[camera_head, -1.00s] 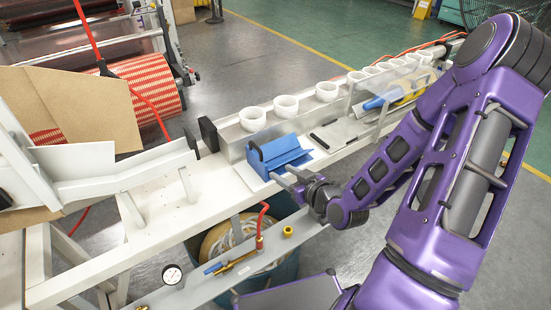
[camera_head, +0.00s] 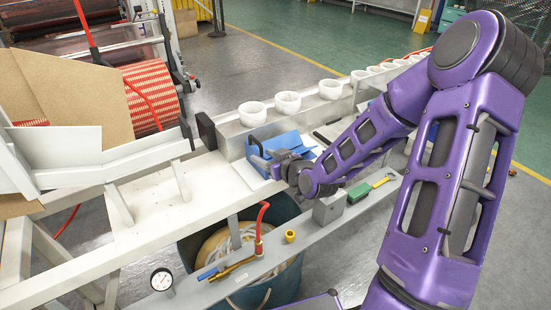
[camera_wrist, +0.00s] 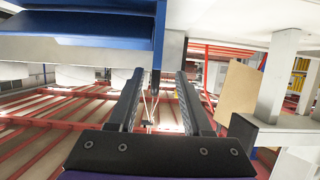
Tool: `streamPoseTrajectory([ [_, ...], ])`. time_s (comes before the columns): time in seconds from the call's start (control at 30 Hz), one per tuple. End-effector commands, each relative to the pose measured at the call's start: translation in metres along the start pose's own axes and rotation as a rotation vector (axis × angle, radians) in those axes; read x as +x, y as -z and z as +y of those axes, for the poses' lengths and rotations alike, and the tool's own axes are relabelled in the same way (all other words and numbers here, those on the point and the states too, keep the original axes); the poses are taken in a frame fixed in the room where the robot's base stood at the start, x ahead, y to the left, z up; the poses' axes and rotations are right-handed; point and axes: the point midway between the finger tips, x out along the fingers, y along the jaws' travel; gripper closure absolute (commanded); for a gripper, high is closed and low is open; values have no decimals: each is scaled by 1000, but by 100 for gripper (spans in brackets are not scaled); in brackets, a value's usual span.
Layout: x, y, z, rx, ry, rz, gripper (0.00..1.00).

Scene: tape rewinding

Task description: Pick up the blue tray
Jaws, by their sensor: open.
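The blue tray (camera_head: 284,139) rests on the white bench top, next to the clear-walled rail, partly hidden behind my gripper in the head view. In the wrist view the blue tray (camera_wrist: 85,22) fills the upper left, very close. My gripper (camera_head: 268,157) is at the tray's near side in the head view. In the wrist view my gripper (camera_wrist: 158,76) has its two fingers apart, with a dark blue edge of the tray just beyond the tips. I cannot tell whether the fingers touch the tray.
White cups (camera_head: 287,102) stand in a row behind the tray. A black block (camera_head: 206,131) stands to its left. A lower shelf in front holds a grey block (camera_head: 328,208), a green piece (camera_head: 359,192), a yellow cap (camera_head: 290,236) and a dial gauge (camera_head: 161,280).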

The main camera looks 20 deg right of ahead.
Motion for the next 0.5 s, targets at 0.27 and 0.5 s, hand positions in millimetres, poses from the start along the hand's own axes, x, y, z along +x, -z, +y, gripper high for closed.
streamPoseTrajectory([
  [0.27, 23, -1, 2, 1, 0, 1, 51],
  [0.5, 58, -1, 4, 2, 1, 1, 51],
])
